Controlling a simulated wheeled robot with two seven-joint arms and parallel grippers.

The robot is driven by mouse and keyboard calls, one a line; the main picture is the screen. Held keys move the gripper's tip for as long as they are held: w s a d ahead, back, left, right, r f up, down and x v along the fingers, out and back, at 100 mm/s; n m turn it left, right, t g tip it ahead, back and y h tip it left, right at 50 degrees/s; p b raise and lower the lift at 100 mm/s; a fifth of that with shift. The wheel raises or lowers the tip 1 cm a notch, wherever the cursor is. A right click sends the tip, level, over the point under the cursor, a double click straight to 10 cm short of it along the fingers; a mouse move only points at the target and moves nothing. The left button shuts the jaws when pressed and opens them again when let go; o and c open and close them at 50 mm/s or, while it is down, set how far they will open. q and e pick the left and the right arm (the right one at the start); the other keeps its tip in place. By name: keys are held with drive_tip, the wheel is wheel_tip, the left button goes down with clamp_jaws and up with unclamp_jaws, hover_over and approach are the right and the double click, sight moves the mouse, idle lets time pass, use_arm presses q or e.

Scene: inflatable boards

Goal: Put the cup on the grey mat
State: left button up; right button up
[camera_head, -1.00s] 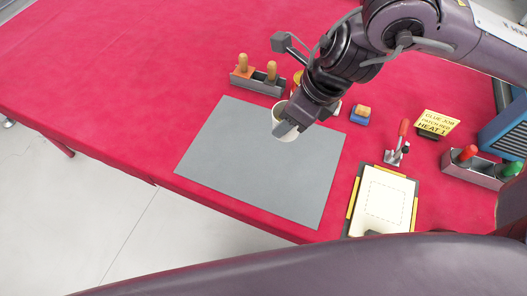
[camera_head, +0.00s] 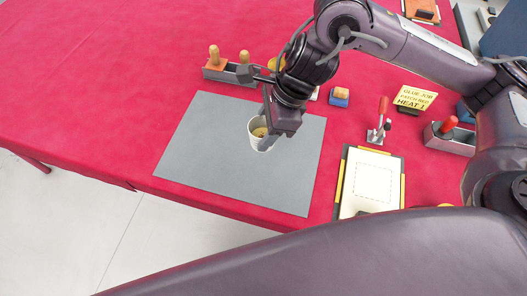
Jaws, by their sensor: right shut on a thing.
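The grey mat (camera_head: 205,150) lies flat on the red-covered table. A pale cup (camera_head: 255,128) with a yellowish-brown inside is upright over the mat, near its middle and towards the back. My right gripper (camera_head: 268,138) points down and is shut on the cup's right side wall. The gripper hides part of the cup. I cannot tell whether the cup's base touches the mat. My left gripper is not in view.
Behind the mat stands a grey holder (camera_head: 222,74) with wooden-handled tools. A blue block (camera_head: 339,97), a red-handled clamp (camera_head: 380,122), a yellow sign (camera_head: 414,97) and a clipboard (camera_head: 372,182) lie to the right. The table's left is clear.

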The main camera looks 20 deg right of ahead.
wheel_tip(320, 180, down, 10)
drive_tip(key=shift+r+b, duration=0.15)
drive_tip(key=shift+b, duration=0.85)
drive_tip(key=o, duration=1.1)
drive_tip(key=shift+c, duration=0.2)
drive_tip(key=shift+r, duration=0.15)
drive_tip(key=p+v, duration=0.2)
drive_tip(key=v, duration=0.9)
drive_tip(key=shift+d+r, duration=0.2)
drive_tip(key=shift+r, duration=0.1)
drive_tip(key=shift+s, duration=0.15)
